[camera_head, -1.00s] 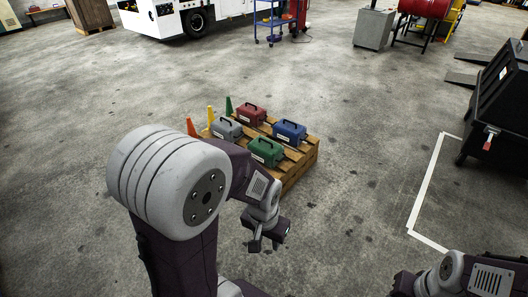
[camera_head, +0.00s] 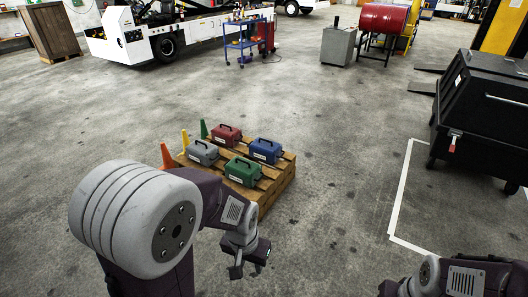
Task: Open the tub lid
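A large black tub (camera_head: 486,121) stands at the right edge, cut off by the frame. Its sloping black lid (camera_head: 500,88) has a bar handle and looks shut. A small red-handled lever (camera_head: 453,144) is on its near left side. My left gripper (camera_head: 248,271) hangs over the floor at the lower middle, far from the tub. Its two fingers are apart with nothing between them. My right arm shows at the bottom right corner, but its fingertips are out of the frame.
A wooden pallet (camera_head: 272,188) with grey, red, blue and green toolboxes and several small cones stands left of centre. White floor tape (camera_head: 398,192) lies left of the tub. The floor between pallet and tape is clear. A grey cabinet (camera_head: 338,46) stands farther back.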

